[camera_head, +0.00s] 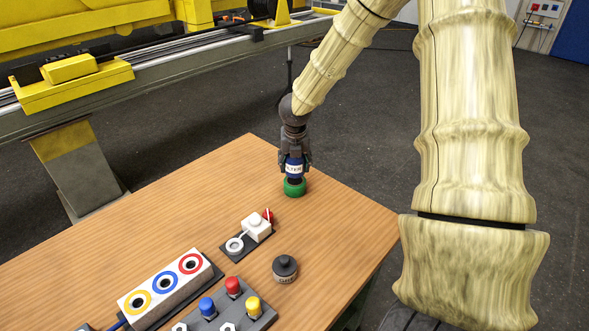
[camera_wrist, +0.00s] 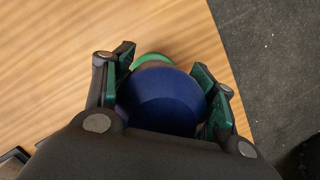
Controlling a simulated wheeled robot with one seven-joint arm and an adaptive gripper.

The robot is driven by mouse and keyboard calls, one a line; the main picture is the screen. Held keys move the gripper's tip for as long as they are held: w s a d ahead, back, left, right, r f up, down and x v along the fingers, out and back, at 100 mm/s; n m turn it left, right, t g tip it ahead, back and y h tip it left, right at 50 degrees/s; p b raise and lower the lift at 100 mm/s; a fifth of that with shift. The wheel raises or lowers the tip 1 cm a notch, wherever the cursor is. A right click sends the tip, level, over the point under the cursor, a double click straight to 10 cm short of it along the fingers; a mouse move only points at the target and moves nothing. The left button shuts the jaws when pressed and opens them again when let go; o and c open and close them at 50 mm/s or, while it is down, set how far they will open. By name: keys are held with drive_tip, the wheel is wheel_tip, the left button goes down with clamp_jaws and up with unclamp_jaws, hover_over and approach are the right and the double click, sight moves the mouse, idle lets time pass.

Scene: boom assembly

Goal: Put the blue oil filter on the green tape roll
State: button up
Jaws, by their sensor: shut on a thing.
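The blue oil filter (camera_head: 294,169) with a white label band is upright between the fingers of my gripper (camera_head: 294,160). My gripper is shut on it near the far corner of the table. The green tape roll (camera_head: 294,187) is directly below the filter in the head view; the filter's lower end looks to be at or on the roll, but I cannot tell whether it touches. In the wrist view the filter (camera_wrist: 164,98) fills the space between the fingers (camera_wrist: 165,85), and the tape roll (camera_wrist: 150,59) shows as a green arc behind it, mostly hidden.
The wooden table (camera_head: 150,210) is clear left of the roll. Nearer stand a white device with a red part (camera_head: 256,226), a dark round knob (camera_head: 285,267), a box with coloured rings (camera_head: 165,285) and a block with coloured buttons (camera_head: 232,303). The table's right edge is close.

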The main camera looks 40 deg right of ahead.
sight(295, 170)
drive_tip(key=shift+f, duration=1.6)
drive_tip(key=shift+f, duration=0.1)
drive_tip(key=o, duration=1.3)
drive_tip(key=shift+r, duration=0.2)
drive_tip(key=shift+v, duration=5.95)
drive_tip(key=shift+s, duration=0.1)
